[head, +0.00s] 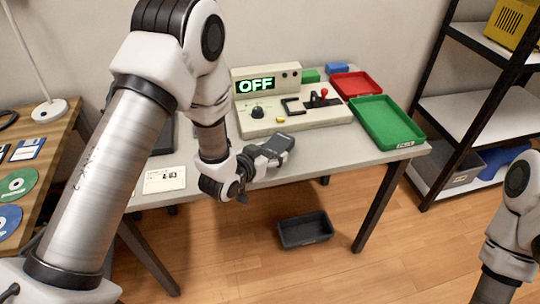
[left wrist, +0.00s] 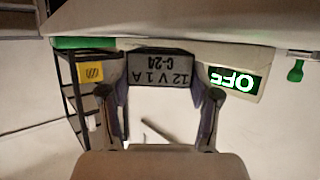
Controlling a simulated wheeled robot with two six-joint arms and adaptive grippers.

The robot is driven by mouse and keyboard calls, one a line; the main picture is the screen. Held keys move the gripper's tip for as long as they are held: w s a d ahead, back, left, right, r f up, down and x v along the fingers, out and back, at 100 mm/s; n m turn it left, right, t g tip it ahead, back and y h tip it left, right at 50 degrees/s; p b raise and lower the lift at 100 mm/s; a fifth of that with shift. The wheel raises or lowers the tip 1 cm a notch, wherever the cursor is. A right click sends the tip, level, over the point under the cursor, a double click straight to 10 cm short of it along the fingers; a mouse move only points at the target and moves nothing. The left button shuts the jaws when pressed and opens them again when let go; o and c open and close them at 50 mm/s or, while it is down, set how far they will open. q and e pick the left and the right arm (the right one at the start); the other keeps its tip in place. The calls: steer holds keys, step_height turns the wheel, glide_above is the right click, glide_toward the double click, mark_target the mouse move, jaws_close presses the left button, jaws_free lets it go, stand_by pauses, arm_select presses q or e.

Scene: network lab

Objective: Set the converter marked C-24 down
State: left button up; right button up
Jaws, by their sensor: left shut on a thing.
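The converter (head: 276,145) is a dark grey block held at the front edge of the table, in front of the console. In the left wrist view the converter (left wrist: 160,70) shows the upside-down label "12 V 1 A C-24". My left gripper (head: 256,160) is shut on it; in the left wrist view the fingers stand on both sides of it. I cannot tell whether the converter touches the table. My right arm shows at the right edge, its gripper out of view.
The console (head: 290,117) with a lit "OFF" display stands behind the converter. A green tray (head: 419,137) and a red tray (head: 369,83) lie to its right. A printed card (head: 164,180) lies left of my gripper. A dark bin (head: 306,241) is on the floor.

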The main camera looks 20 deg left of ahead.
arm_select(q)
steer(key=shift+w+f, duration=0.1)
steer(key=shift+f, duration=0.5)
steer(key=o, duration=1.4)
steer(key=shift+f, duration=0.1)
